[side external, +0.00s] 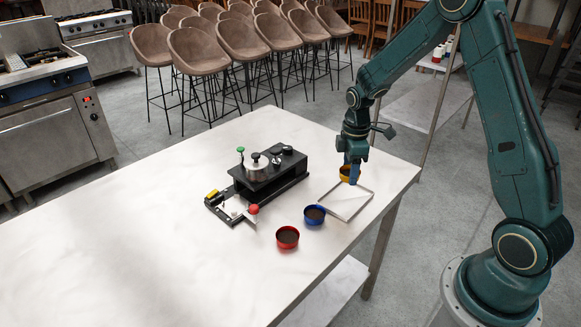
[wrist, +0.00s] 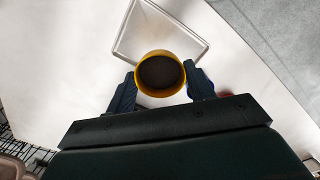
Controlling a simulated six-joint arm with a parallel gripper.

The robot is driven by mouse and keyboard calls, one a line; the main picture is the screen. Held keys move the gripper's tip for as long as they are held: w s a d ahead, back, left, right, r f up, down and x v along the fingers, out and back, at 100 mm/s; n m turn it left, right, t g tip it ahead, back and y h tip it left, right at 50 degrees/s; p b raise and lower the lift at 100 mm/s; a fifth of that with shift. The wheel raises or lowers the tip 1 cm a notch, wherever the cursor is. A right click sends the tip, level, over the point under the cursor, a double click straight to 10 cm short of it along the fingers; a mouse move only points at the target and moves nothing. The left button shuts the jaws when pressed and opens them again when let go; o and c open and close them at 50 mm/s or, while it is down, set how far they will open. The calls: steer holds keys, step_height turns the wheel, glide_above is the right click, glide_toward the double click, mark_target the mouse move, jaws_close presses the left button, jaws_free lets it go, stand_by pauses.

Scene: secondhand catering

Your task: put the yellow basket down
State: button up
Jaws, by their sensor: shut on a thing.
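The yellow basket (side external: 345,174) is a small round cup with dark contents. My gripper (side external: 353,178) is shut on it, and the arm's fingers partly hide it in the side external view. In the wrist view the yellow basket (wrist: 139,76) sits upright between the two fingers of my gripper (wrist: 163,86). It appears by the far edge of a shallow square tray (side external: 367,205), and it overlaps the tray (wrist: 122,37) in the wrist view. I cannot tell whether its base touches anything.
A blue basket (side external: 314,220) and a red basket (side external: 288,243) stand on the white table (side external: 130,230) in front of the tray. A black machine (side external: 262,175) with coloured knobs stands to the left. The table's left part is clear.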

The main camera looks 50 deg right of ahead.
mark_target(346, 199)
steer(key=shift+f, duration=1.7)
steer(key=shift+f, duration=2.1)
steer(key=shift+f, duration=0.15)
steer(key=o, duration=1)
step_height(346, 199, up, 11)
steer(key=shift+f, duration=0.2)
steer(key=shift+r, duration=0.85)
